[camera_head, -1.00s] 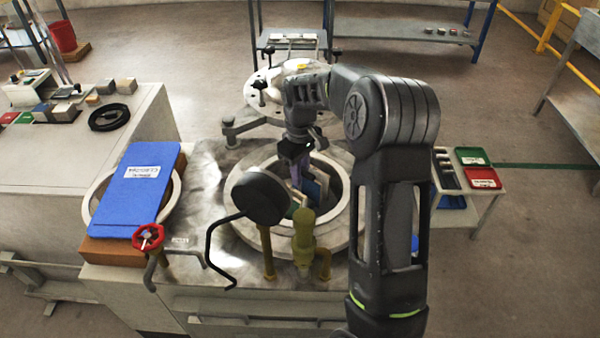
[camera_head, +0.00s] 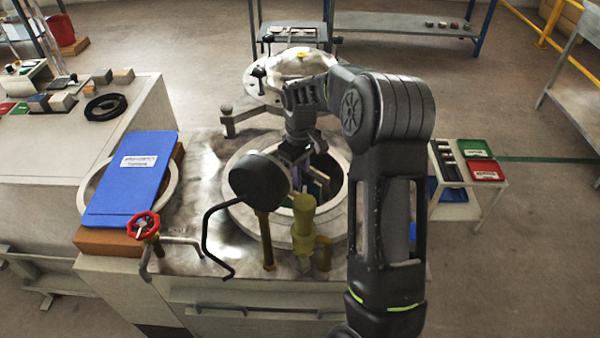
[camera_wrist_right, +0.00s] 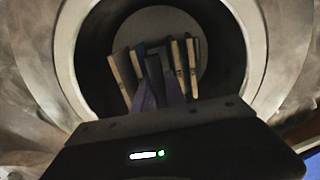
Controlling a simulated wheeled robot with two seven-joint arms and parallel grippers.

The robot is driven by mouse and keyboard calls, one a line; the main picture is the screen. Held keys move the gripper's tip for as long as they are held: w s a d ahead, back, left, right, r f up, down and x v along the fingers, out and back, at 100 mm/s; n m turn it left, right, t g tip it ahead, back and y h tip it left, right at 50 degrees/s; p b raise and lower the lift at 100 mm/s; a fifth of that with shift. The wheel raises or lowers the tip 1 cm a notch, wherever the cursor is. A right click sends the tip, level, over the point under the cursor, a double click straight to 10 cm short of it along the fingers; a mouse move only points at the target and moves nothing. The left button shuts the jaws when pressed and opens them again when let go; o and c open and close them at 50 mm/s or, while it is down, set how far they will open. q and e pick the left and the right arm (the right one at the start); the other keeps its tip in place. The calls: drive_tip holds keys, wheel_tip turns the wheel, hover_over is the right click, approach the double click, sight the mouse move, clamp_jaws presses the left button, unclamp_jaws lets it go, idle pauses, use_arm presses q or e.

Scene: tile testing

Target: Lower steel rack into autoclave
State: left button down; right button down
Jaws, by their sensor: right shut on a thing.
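The autoclave is a steel-topped unit with a round open mouth ringed by a wide metal rim (camera_head: 341,226). My right gripper (camera_head: 297,172) reaches down into the mouth and is shut on the rack, partly hidden behind the black gauge. In the right wrist view the gripper fingers (camera_wrist_right: 160,92) point into the dark chamber. Several upright tiles (camera_wrist_right: 193,65) with pale edges stand on both sides of the fingers, inside the rim. The steel rack itself is mostly hidden by the tiles and gripper. My left gripper is not in view.
A black round gauge (camera_head: 260,181) and a brass valve (camera_head: 303,215) stand at the mouth's front edge. The round lid (camera_head: 285,72) is swung open behind. A blue pad (camera_head: 130,180) and red handwheel (camera_head: 143,225) are at left. A side table with trays (camera_head: 478,150) is at right.

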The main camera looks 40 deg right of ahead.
sight(300, 191)
drive_tip(key=shift+w+f+b, duration=0.1)
drive_tip(key=shift+f+b, duration=1.3)
drive_tip(key=shift+f, duration=0.9)
drive_tip(key=shift+f+b, duration=0.35)
drive_tip(key=shift+f, duration=0.45)
idle(0.3)
drive_tip(key=c, duration=1.3)
unclamp_jaws()
drive_tip(key=shift+f, duration=0.15)
wheel_tip(300, 191, up, 18)
drive_tip(key=p, duration=1.2)
drive_tip(key=shift+f+p, duration=0.25)
drive_tip(key=shift+p, duration=0.05)
wheel_tip(300, 191, up, 2)
drive_tip(key=shift+r+p, duration=0.25)
drive_tip(key=shift+p, duration=0.6)
